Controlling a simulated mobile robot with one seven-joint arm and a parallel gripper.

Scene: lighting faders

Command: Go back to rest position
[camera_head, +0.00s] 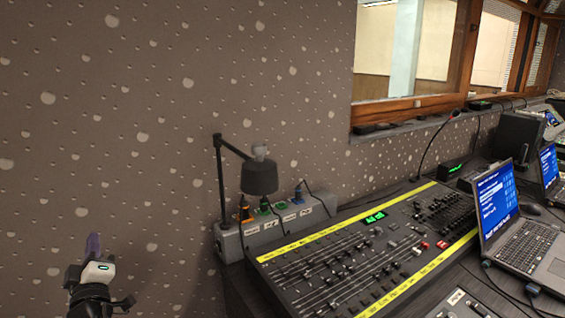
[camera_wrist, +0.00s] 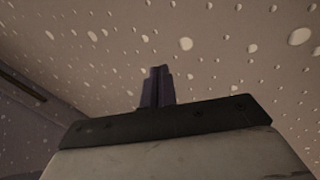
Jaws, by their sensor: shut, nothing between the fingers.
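My gripper (camera_head: 92,245) is at the lower left in the head view, in front of the speckled brown wall and left of the desk. Its dark purple fingers point up and are together with nothing between them. In the wrist view the closed fingers (camera_wrist: 157,86) stand up past the dark edge of the gripper body, with only wall behind them. The lighting console (camera_head: 370,250), with rows of faders and yellow strips along its edges, lies on the desk to the right. My gripper is well apart from it.
A black desk lamp (camera_head: 259,177) stands over a grey power strip (camera_head: 275,225) with plugs at the console's back left. An open laptop (camera_head: 510,225) sits right of the console. A wood-framed window (camera_head: 410,108) is behind. The space around my gripper looks clear.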

